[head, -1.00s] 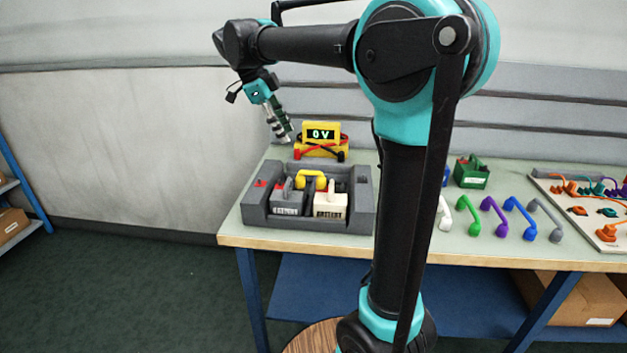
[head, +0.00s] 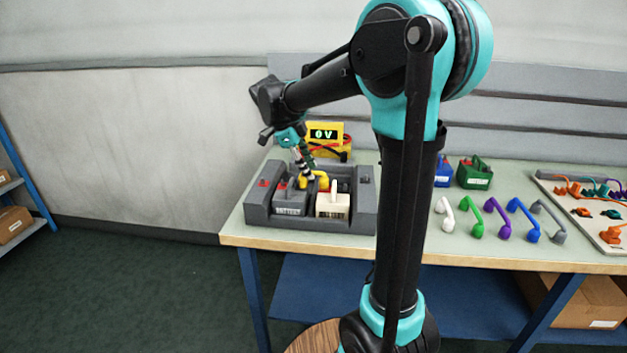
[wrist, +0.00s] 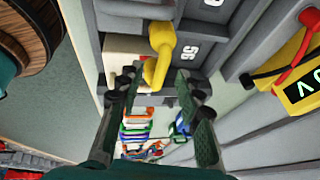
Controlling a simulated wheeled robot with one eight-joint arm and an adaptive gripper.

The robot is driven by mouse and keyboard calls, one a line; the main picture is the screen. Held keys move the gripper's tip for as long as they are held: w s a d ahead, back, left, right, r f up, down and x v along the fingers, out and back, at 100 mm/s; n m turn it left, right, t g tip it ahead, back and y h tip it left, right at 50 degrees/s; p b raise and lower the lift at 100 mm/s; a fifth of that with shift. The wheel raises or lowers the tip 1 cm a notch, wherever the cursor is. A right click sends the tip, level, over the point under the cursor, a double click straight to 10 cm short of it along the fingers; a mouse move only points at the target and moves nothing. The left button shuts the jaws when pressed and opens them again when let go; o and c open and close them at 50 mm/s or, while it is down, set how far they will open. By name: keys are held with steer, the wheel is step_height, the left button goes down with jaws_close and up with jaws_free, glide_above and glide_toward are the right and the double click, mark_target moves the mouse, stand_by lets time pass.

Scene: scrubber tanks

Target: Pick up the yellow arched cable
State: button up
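The yellow arched cable (head: 321,178) sits on top of the batteries in the grey tray, partly hidden by my gripper in the head view. In the wrist view the yellow cable (wrist: 162,42) runs from the top middle down toward the gap between my fingers. My gripper (wrist: 157,84) is open, with one finger on each side of the cable's lower end. I cannot tell whether a finger touches it. In the head view my gripper (head: 305,174) points down at the cable's left part.
The grey tray (head: 257,207) holds a grey battery (head: 290,207) and a cream battery (head: 332,207). A yellow meter (head: 341,130) reading 0 V stands close behind. Several coloured cables, including a green one (head: 469,213), lie to the right, beside a green battery (head: 474,177).

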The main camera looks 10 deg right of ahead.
mark_target(323, 180)
steer(key=shift+x, duration=1.55)
jaws_close()
